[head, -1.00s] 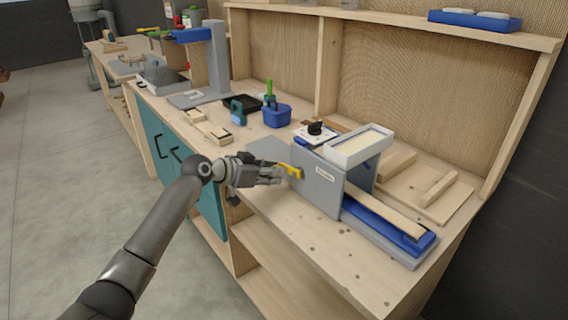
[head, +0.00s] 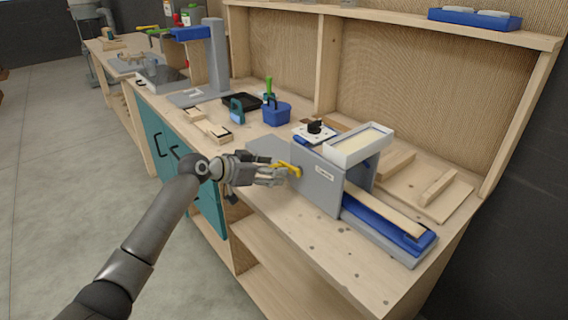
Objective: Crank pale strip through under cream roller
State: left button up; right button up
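The grey machine (head: 318,184) stands on the bench, with a yellow crank (head: 286,167) on its left face. The pale strip (head: 385,212) lies lengthwise on the blue bed (head: 425,243), its upper end running in behind the grey side plate. No cream roller can be made out; a white tray with a cream inside (head: 360,146) sits on top and covers that area. My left gripper (head: 280,176) is at the crank, its fingers beside and just below the yellow handle. Whether they close on it is too small to tell. My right gripper is not in view.
A black knob on a white plate (head: 315,131) is behind the machine. A blue cup (head: 277,113) and a black tray (head: 241,102) stand further left. Wooden pieces (head: 438,187) lie at the right. The bench front near the machine is clear.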

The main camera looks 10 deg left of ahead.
pick_arm(q)
jog(key=s+a+p, duration=0.1)
jog(key=s+a, duration=0.3)
jog(key=s, duration=0.2)
jog(key=shift+a, duration=0.3)
jog(key=shift+w, duration=0.1)
